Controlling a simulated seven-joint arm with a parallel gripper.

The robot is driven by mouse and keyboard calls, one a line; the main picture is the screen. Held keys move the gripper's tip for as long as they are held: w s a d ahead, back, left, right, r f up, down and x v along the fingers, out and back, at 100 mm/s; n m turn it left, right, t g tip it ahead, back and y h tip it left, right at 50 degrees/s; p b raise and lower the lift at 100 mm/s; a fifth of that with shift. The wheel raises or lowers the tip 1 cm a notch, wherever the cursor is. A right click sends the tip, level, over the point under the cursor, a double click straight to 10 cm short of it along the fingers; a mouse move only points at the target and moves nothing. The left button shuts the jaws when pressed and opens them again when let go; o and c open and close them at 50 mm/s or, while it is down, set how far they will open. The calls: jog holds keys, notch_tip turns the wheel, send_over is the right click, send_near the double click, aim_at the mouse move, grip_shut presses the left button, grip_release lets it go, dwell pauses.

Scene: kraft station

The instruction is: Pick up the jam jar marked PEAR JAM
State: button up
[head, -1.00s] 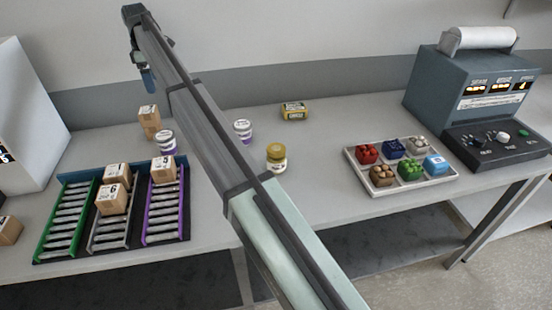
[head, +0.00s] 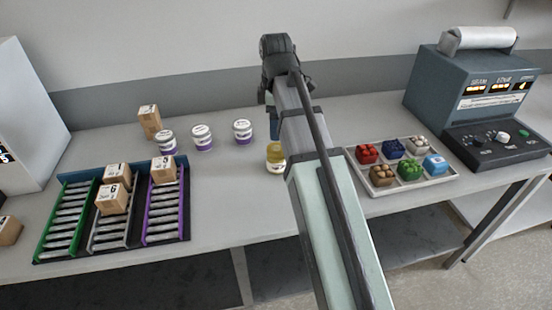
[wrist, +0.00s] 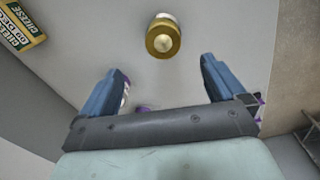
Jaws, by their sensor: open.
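A yellow jar (head: 276,158) with a gold lid stands on the table, partly behind my arm in the head view. In the wrist view its gold lid (wrist: 163,38) lies ahead of the gap between my fingers, apart from them. Three jars with white lids and purple bands, a left one (head: 167,142), a middle one (head: 202,138) and a right one (head: 242,132), stand left of it. Their label words are too small to read. My gripper (wrist: 160,80) is open and empty above the table. Parts of purple-banded jars show behind its fingers.
A yellow cheese package (wrist: 20,28) lies near the gripper. A divided tray (head: 400,185) of small coloured items and a grey machine (head: 470,90) stand right. A rack (head: 112,225) with cartons stands left. A carton (head: 149,122) stands behind the jars.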

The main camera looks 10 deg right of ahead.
aim_at(276, 158)
jog(key=shift+s+n, duration=0.3)
jog(key=shift+n, duration=0.3)
jog(key=shift+f, duration=0.5)
jog(key=shift+w+f, duration=0.15)
jog(key=shift+f, duration=6.3)
jog(key=shift+c, duration=0.4)
jog(key=c, duration=1.3)
jog(key=shift+r, duration=0.1)
